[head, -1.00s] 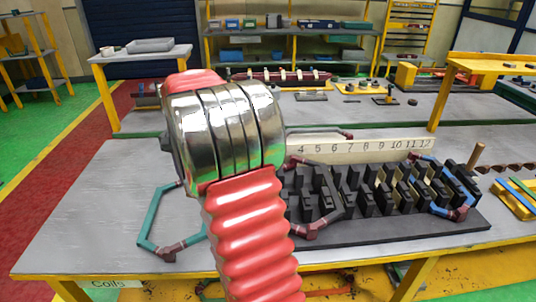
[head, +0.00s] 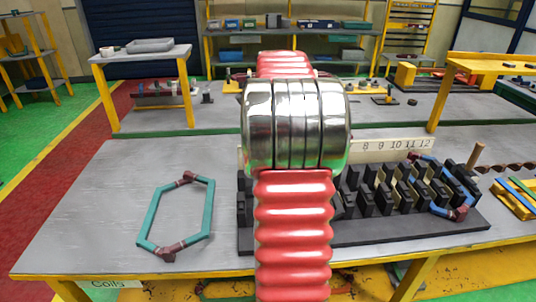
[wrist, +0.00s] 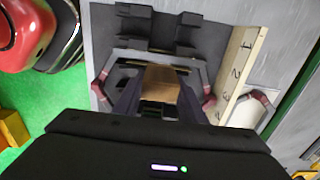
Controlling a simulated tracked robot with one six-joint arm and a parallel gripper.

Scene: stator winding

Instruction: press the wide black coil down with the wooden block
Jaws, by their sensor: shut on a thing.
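My gripper (wrist: 160,98) is shut on the wooden block (wrist: 162,80) in the wrist view, one dark finger on each side. The wide black coil (wrist: 197,72) shows as a dark grey frame with dark red ends, around the block in this view. It lies over the black slotted stator (wrist: 105,45), near the low numbers. Whether the block touches the coil I cannot tell. In the head view my arm hides the gripper, block and black coil. The stator (head: 365,232) shows there to the right of my arm.
A blue coil (head: 438,165) with dark red ends sits on the stator's right end. A teal coil (head: 208,210) lies flat on the table (head: 95,220) at left. A numbered strip (head: 390,146) stands behind the stator. The table's left part is otherwise clear.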

